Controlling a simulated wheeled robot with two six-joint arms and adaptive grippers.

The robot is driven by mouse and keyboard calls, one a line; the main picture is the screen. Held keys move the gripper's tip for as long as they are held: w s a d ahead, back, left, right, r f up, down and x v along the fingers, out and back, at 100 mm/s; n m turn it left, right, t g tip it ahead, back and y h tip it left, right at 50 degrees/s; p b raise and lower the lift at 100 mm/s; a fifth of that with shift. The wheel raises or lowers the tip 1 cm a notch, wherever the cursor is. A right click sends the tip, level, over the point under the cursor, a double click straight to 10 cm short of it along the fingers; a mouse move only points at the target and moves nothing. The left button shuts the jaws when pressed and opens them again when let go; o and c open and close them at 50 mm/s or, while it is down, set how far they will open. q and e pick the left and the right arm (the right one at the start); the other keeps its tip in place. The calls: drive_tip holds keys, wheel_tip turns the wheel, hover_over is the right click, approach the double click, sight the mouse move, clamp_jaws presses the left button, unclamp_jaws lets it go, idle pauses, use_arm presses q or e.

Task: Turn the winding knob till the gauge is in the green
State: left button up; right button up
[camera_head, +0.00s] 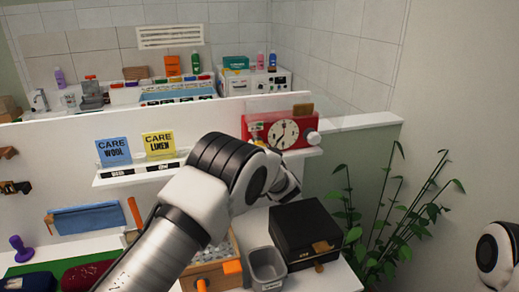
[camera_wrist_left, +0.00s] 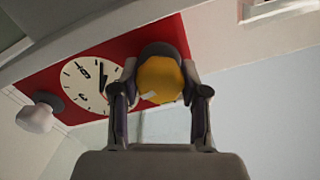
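The red gauge box (camera_head: 265,119) stands on the wall shelf at the right. Its round cream dial (camera_head: 284,134) faces me; I cannot make out a green zone. A white knob (camera_head: 313,138) is on its right side. My left gripper (camera_head: 291,188) is below the box, its arm covering part of the scene. In the left wrist view the dial (camera_wrist_left: 92,85) is turned over. A yellow-faced knob with a dark collar (camera_wrist_left: 160,80) appears between the parted fingers of the gripper (camera_wrist_left: 160,72); I see no clear contact. The white knob (camera_wrist_left: 38,115) is at left there. My right gripper is out of view.
Blue and yellow care cards (camera_head: 114,151) stand left on the shelf (camera_head: 120,180). Below are a black box (camera_head: 305,232), a grey bin (camera_head: 267,268) and a wooden tray (camera_head: 215,275). A leafy plant (camera_head: 385,225) is at the right.

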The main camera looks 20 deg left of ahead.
use_arm(q)
drive_tip(key=o, duration=0.4)
drive_tip(key=shift+r, duration=0.25)
drive_tip(key=shift+f, duration=0.15)
drive_tip(key=v, duration=0.7)
drive_tip(key=shift+s+d, duration=0.15)
